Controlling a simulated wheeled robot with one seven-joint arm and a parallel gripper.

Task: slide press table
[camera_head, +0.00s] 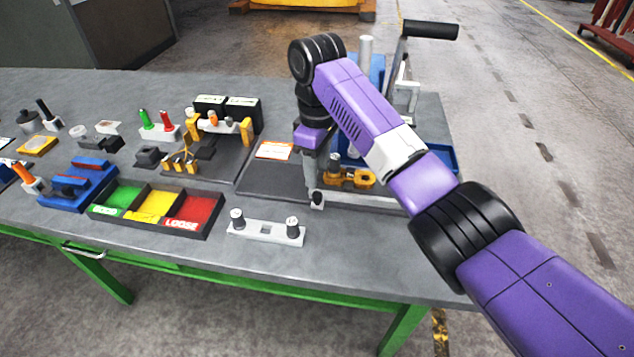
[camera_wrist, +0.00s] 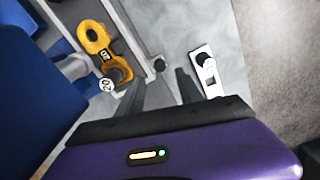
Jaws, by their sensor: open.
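The press (camera_head: 372,85) stands at the right of the bench, with a blue frame and a black-handled lever (camera_head: 430,30). Its low grey table (camera_head: 375,200) has a small dark round knob (camera_head: 316,201) at its front left corner. The table's grey edge (camera_wrist: 128,28) and the knob (camera_wrist: 159,64) also show in the wrist view. A yellow casting (camera_head: 350,178) lies on the table; it also shows in the wrist view (camera_wrist: 95,38). My gripper (camera_head: 314,188) points down by the table's left end. In the wrist view its dark fingers (camera_wrist: 160,80) are apart, with the knob ahead of the gap. I cannot tell contact.
A white plate with two black knobs (camera_head: 266,232) lies near the front edge. A green, yellow and red sorting tray (camera_head: 158,207) is left of it. A dark mat with a label (camera_head: 272,180) lies left of the press. Several fixtures crowd the left. The front right bench is clear.

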